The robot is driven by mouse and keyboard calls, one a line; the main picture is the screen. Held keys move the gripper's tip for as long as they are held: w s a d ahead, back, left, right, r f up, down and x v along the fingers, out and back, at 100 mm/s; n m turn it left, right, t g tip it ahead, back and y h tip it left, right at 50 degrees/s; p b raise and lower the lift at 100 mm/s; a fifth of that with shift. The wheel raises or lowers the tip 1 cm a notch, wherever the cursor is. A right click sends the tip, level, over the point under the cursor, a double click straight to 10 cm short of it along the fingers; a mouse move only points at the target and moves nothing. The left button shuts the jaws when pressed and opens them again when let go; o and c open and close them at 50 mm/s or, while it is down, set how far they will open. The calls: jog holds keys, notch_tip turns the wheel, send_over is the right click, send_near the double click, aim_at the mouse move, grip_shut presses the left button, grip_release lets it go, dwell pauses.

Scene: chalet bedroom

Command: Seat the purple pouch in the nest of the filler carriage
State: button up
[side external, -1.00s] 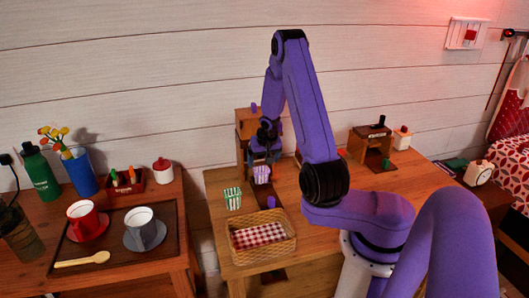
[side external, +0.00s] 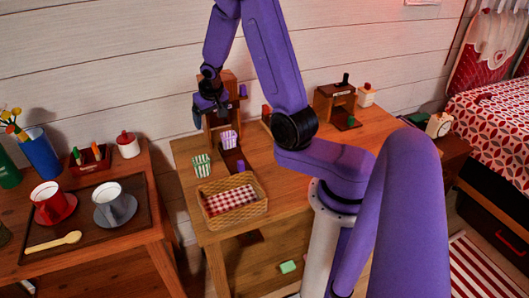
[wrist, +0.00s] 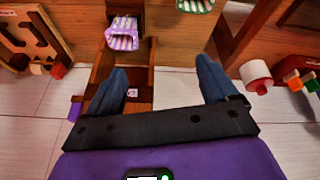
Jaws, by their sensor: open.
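The purple-and-white striped pouch (side external: 229,140) stands upright on the dark track of the wooden filler (side external: 222,88), where the carriage is. In the wrist view the pouch (wrist: 122,36) shows at the upper left, on the wooden runway. The nest is hidden under it, so I cannot tell how deep it sits. My gripper (side external: 211,108) is open and empty, above and behind the pouch, close to the filler's front. In the wrist view the two fingers of my gripper (wrist: 162,84) are spread wide with nothing between them.
A green-striped pouch (side external: 202,166) stands left of the track. A wicker basket with checked cloth (side external: 232,202) is at the front. A purple knob (side external: 241,166) sits beside the track. A second wooden station (side external: 335,104) stands to the right. The tabletop right of the track is mostly clear.

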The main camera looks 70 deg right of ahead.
jog(key=s+a+r+n+y, duration=0.1)
jog(key=s+a+r+n, duration=0.15)
jog(key=a, duration=0.35)
jog(key=s+a+r+n, duration=0.2)
jog(key=a+n, duration=0.2)
jog(key=a, duration=0.2)
jog(key=s+a+r+n+y, duration=0.1)
jog(key=s+a+r+n, duration=0.15)
jog(key=a, duration=0.35)
jog(key=s+a+r+n+g, duration=0.1)
jog(key=s+n, duration=0.3)
jog(key=s, duration=0.6)
jog(key=s+a+r+n+g+y, duration=0.1)
jog(key=s+a+n, duration=0.3)
jog(key=s, duration=0.7)
jog(key=shift+s+r+n+g, duration=0.2)
jog(key=shift+r+n+g, duration=0.25)
jog(key=shift+n, duration=0.35)
